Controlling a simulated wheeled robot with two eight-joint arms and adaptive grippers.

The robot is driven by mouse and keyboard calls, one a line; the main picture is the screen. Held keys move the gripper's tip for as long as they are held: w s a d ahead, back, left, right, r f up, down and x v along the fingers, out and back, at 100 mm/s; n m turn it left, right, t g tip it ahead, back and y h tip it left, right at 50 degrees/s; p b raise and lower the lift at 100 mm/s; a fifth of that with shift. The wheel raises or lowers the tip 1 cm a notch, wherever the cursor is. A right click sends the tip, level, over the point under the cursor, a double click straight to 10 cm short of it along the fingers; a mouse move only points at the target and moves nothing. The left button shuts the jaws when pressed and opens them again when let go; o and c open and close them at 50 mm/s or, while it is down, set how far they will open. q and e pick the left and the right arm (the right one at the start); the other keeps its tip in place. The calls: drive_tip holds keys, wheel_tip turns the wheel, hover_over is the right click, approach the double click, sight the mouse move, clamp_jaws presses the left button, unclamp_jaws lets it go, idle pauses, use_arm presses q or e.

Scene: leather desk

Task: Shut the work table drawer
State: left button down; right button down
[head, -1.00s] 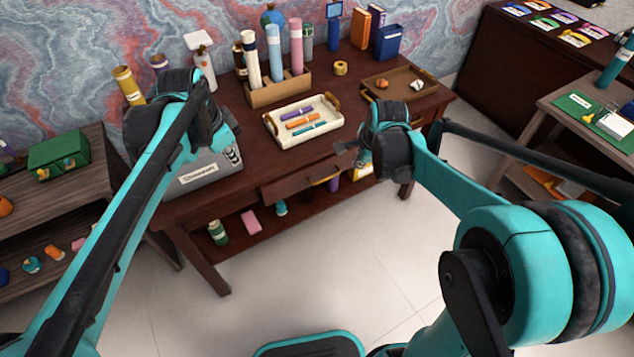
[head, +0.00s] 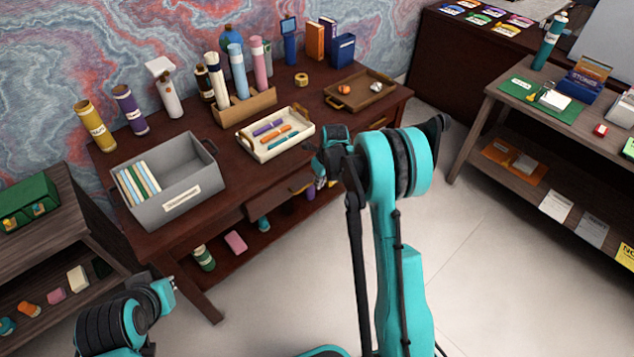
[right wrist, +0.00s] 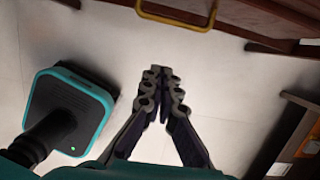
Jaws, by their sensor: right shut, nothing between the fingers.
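The work table (head: 225,160) is dark red-brown wood. Its drawer (head: 270,203) is at the front edge and stands out a little from the table. My right gripper (head: 320,182) is in front of the drawer's right end, partly hidden by my own wrist. In the right wrist view, the right gripper (right wrist: 160,75) has its fingers together and empty. A yellow handle (right wrist: 178,20) on brown wood lies just beyond the fingertips, apart from them. Part of my left arm shows at the lower left of the head view, but its fingers do not show.
A grey bin (head: 180,195) of files, a white tray (head: 262,150) of pens and a brown tray (head: 375,88) stand on the table. Its lower shelf (head: 225,262) holds small items. Side shelves stand left and right. The floor (head: 290,290) in front is clear.

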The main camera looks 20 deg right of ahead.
sight(302, 179)
drive_tip(key=w+a+f+b, duration=0.2)
drive_tip(key=w+f+b, duration=0.1)
drive_tip(key=w+f, duration=0.2)
drive_tip(key=shift+s+x, duration=0.25)
drive_tip(key=shift+x, duration=0.85)
drive_tip(key=shift+d+f, duration=0.1)
drive_tip(key=w, duration=0.1)
drive_tip(key=w+a, duration=0.1)
drive_tip(key=w, duration=0.2)
drive_tip(key=shift+w+a, duration=0.1)
drive_tip(key=shift+a, duration=0.15)
drive_tip(key=shift+w, duration=0.1)
